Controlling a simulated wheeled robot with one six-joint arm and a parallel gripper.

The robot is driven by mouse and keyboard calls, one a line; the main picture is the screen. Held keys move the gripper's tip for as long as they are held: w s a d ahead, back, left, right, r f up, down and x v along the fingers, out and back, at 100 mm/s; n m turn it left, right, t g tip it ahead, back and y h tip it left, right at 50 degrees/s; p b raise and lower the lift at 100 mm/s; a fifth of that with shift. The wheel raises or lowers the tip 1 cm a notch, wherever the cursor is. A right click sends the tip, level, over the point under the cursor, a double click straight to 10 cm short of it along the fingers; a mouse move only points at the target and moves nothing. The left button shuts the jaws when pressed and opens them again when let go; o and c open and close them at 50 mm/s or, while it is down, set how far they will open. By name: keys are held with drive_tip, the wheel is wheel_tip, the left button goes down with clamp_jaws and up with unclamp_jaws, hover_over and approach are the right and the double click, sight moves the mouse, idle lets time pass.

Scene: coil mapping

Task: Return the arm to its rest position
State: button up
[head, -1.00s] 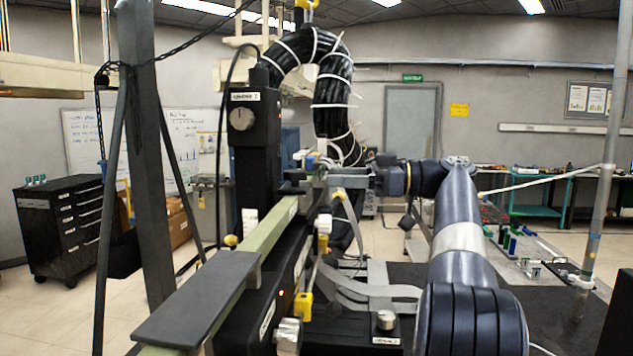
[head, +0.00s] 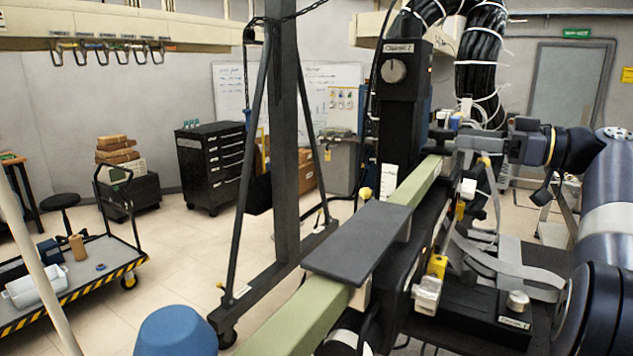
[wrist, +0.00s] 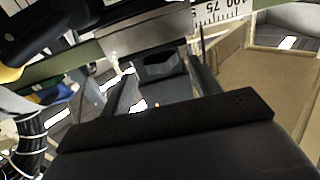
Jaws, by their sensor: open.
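My arm (head: 602,215) stands at the right of the head view and reaches to the left toward the green rail. My gripper (head: 462,144) is at its end, pale grey, close to the rail and the black box. In the wrist view my gripper (wrist: 165,78) shows two dark fingers spread apart. No held object shows between them. A grey metal block (wrist: 140,38) and a ruler scale (wrist: 215,14) lie beyond the fingertips. Whether the fingers touch anything is hard to tell.
A green rail (head: 310,318) with a dark flat plate (head: 358,240) runs alongside the arm. A black box with a dial (head: 403,90) and thick black cables (head: 480,60) stand close to the gripper. A dark post (head: 285,140), drawer cabinet (head: 212,165) and cart (head: 100,275) stand left, with open floor between.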

sight(445, 135)
drive_tip(key=x, duration=0.5)
drive_tip(key=shift+a+p, duration=0.15)
drive_tip(key=shift+p, duration=0.25)
